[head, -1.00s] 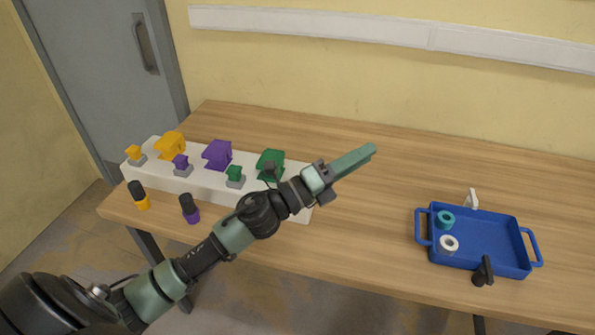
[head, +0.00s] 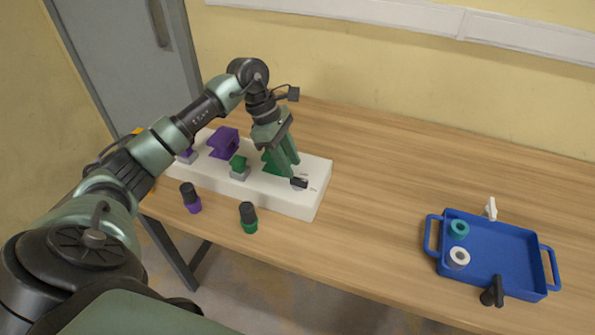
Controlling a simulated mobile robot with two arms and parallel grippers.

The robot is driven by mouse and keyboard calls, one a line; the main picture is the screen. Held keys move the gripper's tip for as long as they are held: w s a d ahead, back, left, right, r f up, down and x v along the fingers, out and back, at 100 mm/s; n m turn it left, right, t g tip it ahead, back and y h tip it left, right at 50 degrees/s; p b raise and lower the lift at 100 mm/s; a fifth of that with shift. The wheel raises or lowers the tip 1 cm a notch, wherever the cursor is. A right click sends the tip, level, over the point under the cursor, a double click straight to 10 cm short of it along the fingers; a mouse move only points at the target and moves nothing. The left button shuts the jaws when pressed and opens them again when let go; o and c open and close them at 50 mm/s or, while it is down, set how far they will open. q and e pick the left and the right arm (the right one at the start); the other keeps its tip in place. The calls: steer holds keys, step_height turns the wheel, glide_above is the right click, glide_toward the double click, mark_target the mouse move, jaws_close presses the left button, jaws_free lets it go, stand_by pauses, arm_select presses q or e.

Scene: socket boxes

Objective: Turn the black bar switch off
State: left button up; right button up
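A small black bar switch (head: 299,183) sits on the right end of the white board (head: 311,202), with small unreadable markings beside it. My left gripper (head: 289,169) points down over this end of the board. Its green fingertips are right at the black bar, and I cannot tell whether they touch it. The fingers lie close together, and I cannot tell whether there is a gap between them. My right gripper is not in view.
The board also holds a purple block (head: 222,143) and a small green block (head: 238,163). Purple-and-black (head: 190,198) and green-and-black (head: 249,218) pieces stand in front. A blue tray (head: 513,250) with two rings is at right. The middle of the table is clear.

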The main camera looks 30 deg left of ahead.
mark_target(298, 179)
arm_select(q)
steer(key=shift+p+x, duration=0.45)
steer(key=shift+x, duration=1.85)
steer(key=shift+d, duration=0.1)
jaws_close()
